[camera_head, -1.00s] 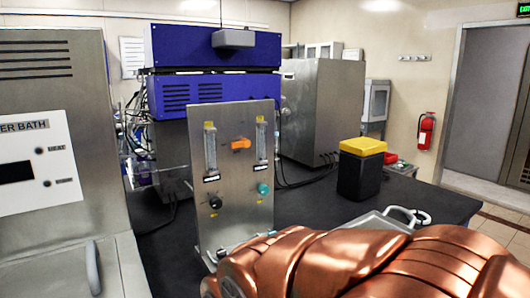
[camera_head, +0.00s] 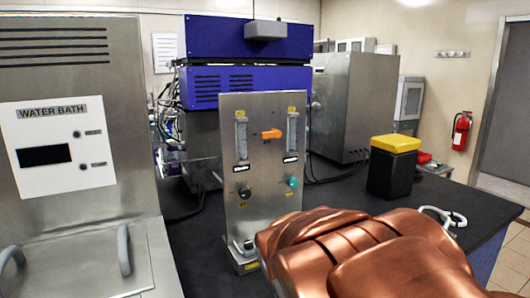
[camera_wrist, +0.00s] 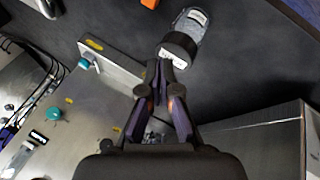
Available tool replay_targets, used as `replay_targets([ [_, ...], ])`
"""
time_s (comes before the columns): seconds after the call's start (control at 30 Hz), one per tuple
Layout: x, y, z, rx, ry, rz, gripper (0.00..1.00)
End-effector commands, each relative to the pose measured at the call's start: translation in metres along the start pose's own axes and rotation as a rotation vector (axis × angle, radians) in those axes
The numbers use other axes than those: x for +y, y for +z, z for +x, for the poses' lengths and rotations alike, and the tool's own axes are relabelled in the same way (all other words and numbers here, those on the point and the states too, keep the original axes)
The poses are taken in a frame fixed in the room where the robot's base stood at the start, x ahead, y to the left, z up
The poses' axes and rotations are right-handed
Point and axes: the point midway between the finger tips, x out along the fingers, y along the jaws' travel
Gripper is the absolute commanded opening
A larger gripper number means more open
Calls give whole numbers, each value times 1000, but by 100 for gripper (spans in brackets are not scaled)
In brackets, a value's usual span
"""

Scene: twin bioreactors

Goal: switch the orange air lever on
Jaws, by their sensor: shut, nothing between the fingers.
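The orange air lever (camera_head: 271,134) sits on the upper middle of an upright steel panel (camera_head: 262,210), between two clear flow tubes. It lies roughly level, its pointed end to the right. Below it are a black knob (camera_head: 244,193) and a teal knob (camera_head: 292,181). In the wrist view the panel (camera_wrist: 95,130) is at the left, with the teal knob (camera_wrist: 53,114) on it; the lever cannot be made out there for certain. My gripper (camera_wrist: 157,66) is shut and empty, apart from the panel's knobs. In the head view my copper-coloured arm hides the gripper.
A water bath (camera_head: 60,150) stands at the left. A black box with a yellow lid (camera_head: 394,145) stands on the dark bench to the right. Blue equipment (camera_head: 215,85) and a steel cabinet (camera_head: 350,105) are behind the panel. A grey-and-black item (camera_wrist: 183,38) lies beyond my fingertips.

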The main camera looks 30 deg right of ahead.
Motion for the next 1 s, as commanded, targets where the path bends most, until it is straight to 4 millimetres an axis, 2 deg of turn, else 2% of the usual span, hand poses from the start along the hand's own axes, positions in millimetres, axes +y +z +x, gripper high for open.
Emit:
replay_targets([
  [0.03, 23, -6, 9, 28, 71, -47, 0],
  [0.2, 103, -37, 15, 114, 329, -272, 0],
  [0.4, 181, -70, 6, 145, 636, -585, 0],
  [0.5, 211, -85, -2, 135, 784, -756, 0],
  [0.6, 234, -101, -9, 113, 926, -932, 0],
  [0.73, 253, -121, -18, 72, 1104, -1165, 0],
  [0.87, 260, -140, -23, 25, 1274, -1401, 0],
  [1.0, 256, -157, -25, -25, 1445, -1632, 0],
])
